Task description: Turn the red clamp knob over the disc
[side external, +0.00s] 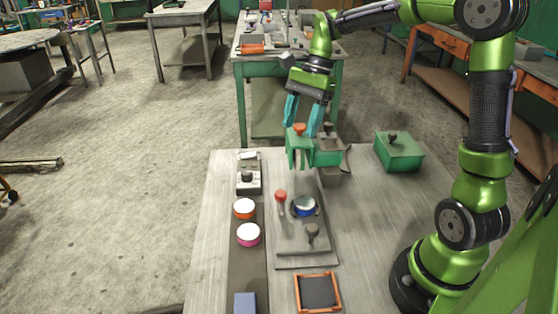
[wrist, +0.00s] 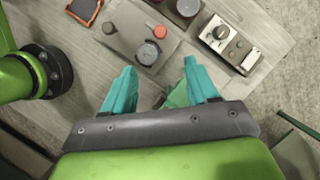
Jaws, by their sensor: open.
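The red clamp knob (side external: 281,196) stands upright on a grey plate (side external: 290,258). It also shows in the wrist view (wrist: 160,31). The disc (side external: 304,206), blue-rimmed in the side view, sits close to the knob's right there; in the wrist view the disc (wrist: 148,53) looks dark, just below the knob. My gripper (side external: 301,127) is open, teal fingers pointing down, beyond the plate's far end and above a green block. In the wrist view, my gripper (wrist: 159,68) has its fingers apart, with the knob and disc ahead of them. Neither finger touches the knob.
A green block with an orange-red knob (side external: 299,129) stands behind the plate. A black knob (side external: 312,233) stands on the plate's near part. A green box (side external: 399,151) sits right; an orange-framed tray (side external: 318,276) lies in front.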

